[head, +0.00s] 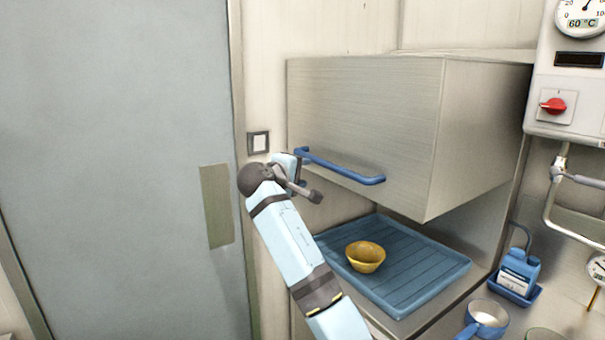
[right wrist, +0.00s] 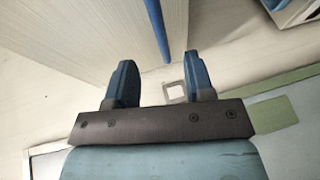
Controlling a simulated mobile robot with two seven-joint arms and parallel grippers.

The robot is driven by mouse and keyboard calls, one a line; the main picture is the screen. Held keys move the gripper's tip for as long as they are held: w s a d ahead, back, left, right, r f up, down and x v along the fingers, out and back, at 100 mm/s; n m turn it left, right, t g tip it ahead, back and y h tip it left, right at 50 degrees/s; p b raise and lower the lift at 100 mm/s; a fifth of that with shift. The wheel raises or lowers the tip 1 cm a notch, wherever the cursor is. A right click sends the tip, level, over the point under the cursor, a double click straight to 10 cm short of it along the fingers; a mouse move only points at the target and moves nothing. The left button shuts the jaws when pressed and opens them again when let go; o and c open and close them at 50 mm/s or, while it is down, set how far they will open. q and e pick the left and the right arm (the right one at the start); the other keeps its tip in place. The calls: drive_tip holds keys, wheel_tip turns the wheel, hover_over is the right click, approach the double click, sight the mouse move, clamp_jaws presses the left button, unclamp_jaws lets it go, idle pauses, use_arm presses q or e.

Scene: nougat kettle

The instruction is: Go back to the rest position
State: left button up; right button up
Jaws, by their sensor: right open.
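My right gripper (right wrist: 158,82) is open and empty, with its two blue fingers apart in the right wrist view. In the head view my right arm reaches up from the bottom, and the gripper (head: 301,172) is beside the left end of the blue bar handle (head: 345,172) on the metal hood (head: 365,115). In the right wrist view the blue handle (right wrist: 158,30) lies beyond the fingers, not between them. The hood is raised above a blue ribbed tray (head: 425,262). A yellow bowl (head: 365,257) stands on the tray. My left gripper is not in view.
A grey door (head: 110,150) fills the left side. A light switch (head: 258,142) is on the wall behind the gripper. At the right are a blue bottle (head: 519,271), a blue-handled pan (head: 487,318), a pipe and a control box (head: 573,75) with a red knob.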

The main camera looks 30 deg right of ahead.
drive_tip(key=s+a+f+n+t+y, duration=0.1)
drive_tip(key=s+a+f+y, duration=0.2)
drive_tip(key=f, duration=0.8)
drive_tip(key=s+a+f+n+t+y, duration=0.1)
drive_tip(key=s+a+f+t+y, duration=0.2)
drive_tip(key=f, duration=0.8)
drive_tip(key=s+a+f+n+y, duration=0.2)
drive_tip(key=s+f+y, duration=0.15)
drive_tip(key=f, duration=0.65)
drive_tip(key=s+a+f+m+y+p, duration=0.1)
drive_tip(key=s+a+f+y, duration=0.15)
drive_tip(key=s+f, duration=0.55)
drive_tip(key=s+a+f+m+y+p, duration=0.15)
drive_tip(key=s+a+f, duration=0.3)
drive_tip(key=s, duration=0.55)
drive_tip(key=s+a+f+m+y, duration=0.1)
drive_tip(key=s+y, duration=0.1)
drive_tip(key=s, duration=0.5)
drive_tip(key=s+a+f+m+y, duration=0.2)
drive_tip(key=s, duration=0.6)
drive_tip(key=shift+s+b, duration=0.15)
drive_tip(key=shift+b, duration=0.15)
drive_tip(key=shift+a, duration=0.1)
